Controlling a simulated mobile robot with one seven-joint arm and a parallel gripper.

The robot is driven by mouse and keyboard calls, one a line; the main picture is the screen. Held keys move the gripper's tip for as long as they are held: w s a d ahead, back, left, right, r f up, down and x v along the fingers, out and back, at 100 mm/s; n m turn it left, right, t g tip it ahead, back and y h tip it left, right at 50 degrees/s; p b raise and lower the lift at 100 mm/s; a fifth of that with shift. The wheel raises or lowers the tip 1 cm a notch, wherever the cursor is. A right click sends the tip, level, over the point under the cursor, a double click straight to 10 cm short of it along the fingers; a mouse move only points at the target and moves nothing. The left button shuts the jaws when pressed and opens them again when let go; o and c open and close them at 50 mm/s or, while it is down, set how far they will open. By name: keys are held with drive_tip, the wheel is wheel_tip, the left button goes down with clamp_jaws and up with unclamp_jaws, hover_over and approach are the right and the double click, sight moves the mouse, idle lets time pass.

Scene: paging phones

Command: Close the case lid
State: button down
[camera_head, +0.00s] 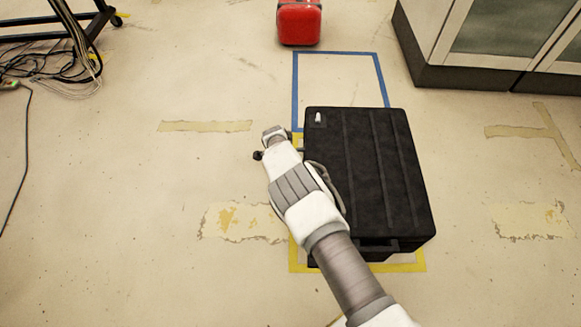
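The black case (375,170) lies flat on the floor, its ribbed lid facing up. The lid covers the whole top and looks down or nearly down; I cannot tell whether a gap remains along its left edge, which my arm partly hides. A small white tag or latch (318,118) shows at its far left corner. A dark handle (378,248) shows at its near side. My gripper (262,152) is just left of the case's far left part. Its fingers are too small and turned away to read, and I see nothing held in it.
Yellow tape (410,266) frames the floor around the case, and a blue tape rectangle (295,85) lies beyond it. A red case (299,22) stands farther back. A cabinet (490,45) is at the upper right, cables (50,65) at the upper left.

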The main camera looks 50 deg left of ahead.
drive_tip(key=shift+f, duration=0.4)
drive_tip(key=shift+r, duration=0.1)
idle(0.3)
